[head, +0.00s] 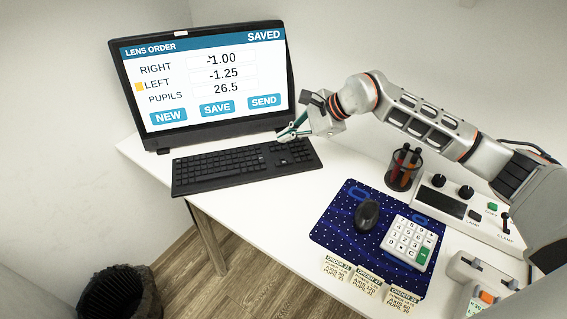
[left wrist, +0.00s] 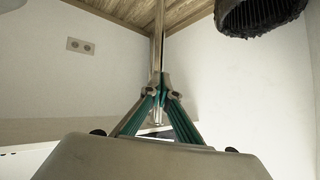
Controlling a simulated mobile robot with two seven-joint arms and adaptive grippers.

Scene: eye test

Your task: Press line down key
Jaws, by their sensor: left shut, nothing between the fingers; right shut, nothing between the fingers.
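The monitor (head: 202,77) shows "LENS ORDER" and "SAVED", with rows RIGHT -1.00, LEFT -1.25 and PUPILS 26.5. An orange marker (head: 139,86) stands beside LEFT. The black keyboard (head: 235,166) lies in front of it; its key labels are too small to read, so I cannot pick out the line down key. My right gripper (head: 280,138) is shut and empty at the keyboard's far right end, partly covering it; I cannot tell whether its tips touch a key. My left gripper (left wrist: 160,88) is shut and empty in the left wrist view.
A blue mat (head: 335,228) holds a black mouse (head: 367,214) and a white number pad (head: 409,243). Order cards (head: 370,284) lie at the table's front edge. A pen cup (head: 403,168) and a control box (head: 447,206) stand right. A dark bin (head: 120,292) is on the floor.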

